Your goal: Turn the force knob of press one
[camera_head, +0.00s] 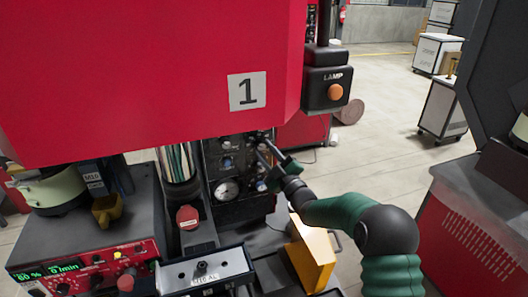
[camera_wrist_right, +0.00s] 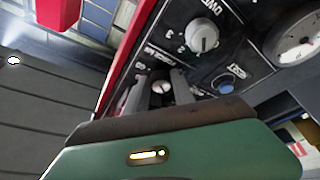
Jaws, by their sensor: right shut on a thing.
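Press one (camera_head: 150,70) is the big red machine with the "1" plate (camera_head: 247,91). Its dark control panel (camera_head: 238,207) sits below the red housing in the head view. My right gripper (camera_head: 264,146) reaches the upper right part of this panel from the right. In the right wrist view the gripper (camera_wrist_right: 158,92) is shut on a small light round knob (camera_wrist_right: 161,87), which appears to be the force knob; its label is partly readable. The fingers cover part of the knob. My left gripper is not in view.
A larger knob (camera_wrist_right: 202,37), a blue button (camera_wrist_right: 225,84) and a gauge (camera_wrist_right: 301,36) sit close to the held knob. A lamp box (camera_head: 326,80) hangs at the press's right. A yellow block (camera_head: 310,256) stands below my right arm. A feeder control box (camera_head: 95,262) stands at left.

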